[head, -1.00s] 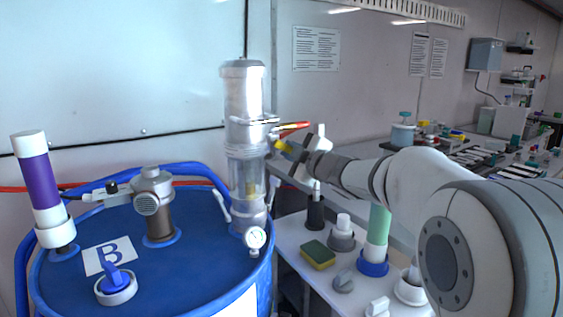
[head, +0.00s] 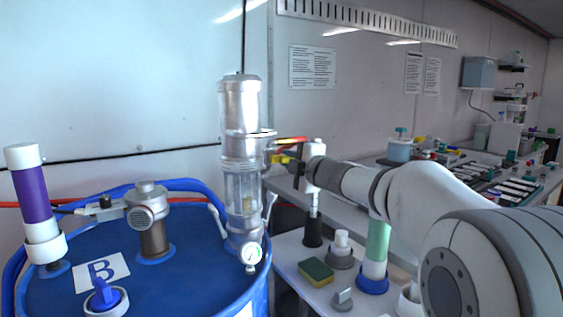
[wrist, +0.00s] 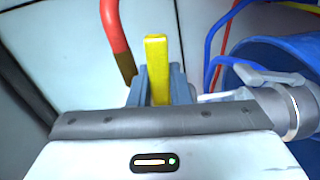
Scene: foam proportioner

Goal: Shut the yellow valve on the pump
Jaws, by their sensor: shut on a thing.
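The pump (head: 241,118) is a tall silver cylinder with a clear lower section, standing upright on a blue drum (head: 190,272). The yellow valve handle (head: 281,159) is on the pump's right side, below a red hose end (head: 292,140). My gripper (head: 292,163) reaches it from the right. In the wrist view the yellow handle (wrist: 156,58) stands up between the two blue-grey fingers of my gripper (wrist: 158,86), which are shut on it. The handle's lower end and its joint to the pump are hidden by the gripper.
A pressure gauge (head: 250,254) sits low on the pump. A purple-and-white cylinder (head: 34,195) and a grey fitting (head: 150,210) stand on the drum. The table at right holds a sponge (head: 316,271) and a green-and-white tube (head: 376,245). The red hose (wrist: 113,32) runs close to the fingers.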

